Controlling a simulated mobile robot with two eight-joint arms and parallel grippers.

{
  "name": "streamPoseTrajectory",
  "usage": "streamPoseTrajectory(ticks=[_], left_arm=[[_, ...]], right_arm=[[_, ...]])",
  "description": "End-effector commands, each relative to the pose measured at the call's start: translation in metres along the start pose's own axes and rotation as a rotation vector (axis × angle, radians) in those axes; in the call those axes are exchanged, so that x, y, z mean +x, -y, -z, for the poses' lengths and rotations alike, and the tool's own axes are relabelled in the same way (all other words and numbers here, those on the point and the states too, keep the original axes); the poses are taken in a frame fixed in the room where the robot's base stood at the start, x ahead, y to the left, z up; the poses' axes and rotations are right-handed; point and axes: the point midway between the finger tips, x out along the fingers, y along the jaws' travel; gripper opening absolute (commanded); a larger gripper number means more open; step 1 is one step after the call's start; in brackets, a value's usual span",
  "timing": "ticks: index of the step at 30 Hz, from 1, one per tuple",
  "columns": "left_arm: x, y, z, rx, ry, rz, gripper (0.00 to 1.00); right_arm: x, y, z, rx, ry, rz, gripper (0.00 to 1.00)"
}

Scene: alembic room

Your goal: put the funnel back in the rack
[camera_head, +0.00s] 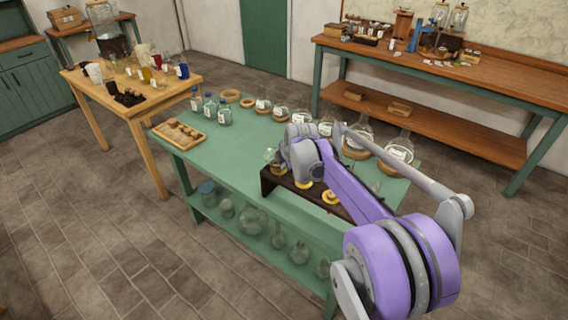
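The rack (267,187) is a dark brown wooden stand with several yellow rings along its top. It stands at the front edge of the green table, partly hidden by my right arm. My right gripper (279,157) is over the left end of the rack, pointing left and away from me. A small clear glass piece (269,154), which looks like the funnel, shows at the gripper's tip, just above the leftmost yellow ring. The fingers are too small and hidden to tell whether they are closed on it. My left gripper is out of view.
The green table (237,146) carries labelled bottles (209,105), a tray (179,133) of small brown pieces, cork rings (230,96) and round flasks (398,153) along the back. Glassware fills its lower shelf. A wooden table (84,92) stands left and a workbench (460,82) behind.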

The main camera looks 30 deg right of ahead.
Motion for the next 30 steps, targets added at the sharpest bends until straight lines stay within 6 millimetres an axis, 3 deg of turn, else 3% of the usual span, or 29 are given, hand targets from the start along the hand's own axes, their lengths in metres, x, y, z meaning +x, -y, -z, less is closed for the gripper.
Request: streamPoseTrajectory(ticks=[5, 9, 12, 30], left_arm=[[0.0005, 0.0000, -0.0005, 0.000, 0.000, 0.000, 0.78], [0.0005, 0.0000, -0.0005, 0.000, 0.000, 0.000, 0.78], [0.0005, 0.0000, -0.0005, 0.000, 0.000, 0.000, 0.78], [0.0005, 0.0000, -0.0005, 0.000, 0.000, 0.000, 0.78]], right_arm=[[0.0010, 0.0005, 0.0001, 0.000, 0.000, 0.000, 0.00], [0.0009, 0.0005, 0.0001, 0.000, 0.000, 0.000, 0.26], [0.0010, 0.0005, 0.0001, 0.000, 0.000, 0.000, 0.40], [0.0010, 0.0006, 0.0001, 0.000, 0.000, 0.000, 0.40]])
